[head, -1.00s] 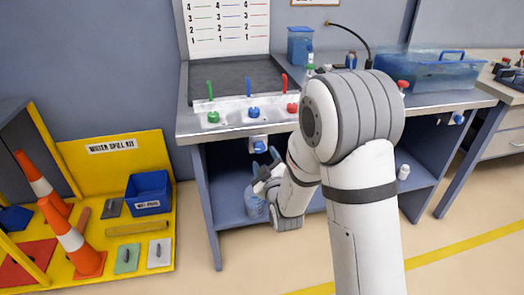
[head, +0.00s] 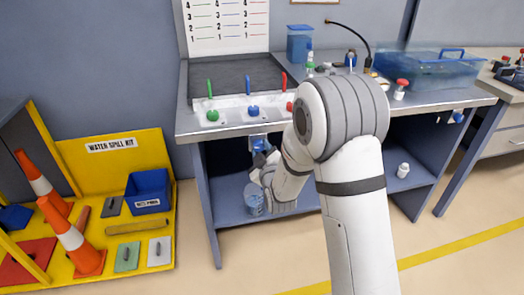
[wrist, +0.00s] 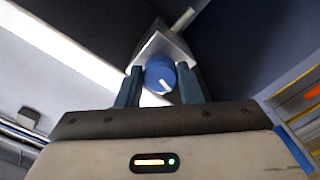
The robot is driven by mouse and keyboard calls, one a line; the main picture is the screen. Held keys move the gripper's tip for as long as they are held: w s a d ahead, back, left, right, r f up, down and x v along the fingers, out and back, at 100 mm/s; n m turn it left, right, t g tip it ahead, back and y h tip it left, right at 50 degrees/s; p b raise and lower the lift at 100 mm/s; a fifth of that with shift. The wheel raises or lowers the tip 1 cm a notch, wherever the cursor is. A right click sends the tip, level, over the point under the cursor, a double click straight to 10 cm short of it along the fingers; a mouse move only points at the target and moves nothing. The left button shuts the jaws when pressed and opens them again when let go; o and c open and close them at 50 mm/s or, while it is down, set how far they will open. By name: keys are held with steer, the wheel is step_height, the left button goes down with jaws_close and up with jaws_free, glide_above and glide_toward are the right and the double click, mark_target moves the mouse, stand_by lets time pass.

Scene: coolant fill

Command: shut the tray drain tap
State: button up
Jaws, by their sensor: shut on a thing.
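The tray drain tap (head: 258,140) hangs under the front edge of the workbench, below the tray with the coloured levers. In the wrist view its round blue knob (wrist: 158,78) has a white mark slanting down to the right and sits on a pale housing. My gripper (wrist: 160,72) has one finger on each side of the knob and is shut on it. In the head view my gripper (head: 262,152) is at the tap, and my arm hides part of the bench behind it.
A clear blue container (head: 254,198) stands on the lower shelf beneath the tap. A white bottle (head: 403,170) stands on that shelf at the right. Another blue-knobbed tap (head: 457,117) is under the right bench edge. The yellow spill kit (head: 110,160) is at left.

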steer(key=shift+d, duration=0.1)
steer(key=c, duration=0.4)
steer(key=shift+o, duration=0.2)
steer(key=shift+f+b, duration=0.15)
steer(key=shift+b, duration=0.3)
steer(key=m+b, duration=0.2)
steer(key=shift+f+b, duration=0.15)
steer(key=shift+b, duration=0.2)
steer(key=m+b, duration=0.3)
steer(key=b, duration=0.1)
steer(key=shift+m+b, duration=0.3)
steer(key=m+b, duration=0.4)
steer(key=b, duration=0.1)
steer(key=shift+a+m, duration=0.2)
steer(key=shift+m, duration=0.1)
steer(key=m+b, duration=0.3)
steer(key=shift+r+m+b, duration=0.3)
steer(key=shift+m+b, duration=0.3)
steer(key=shift+m, duration=0.1)
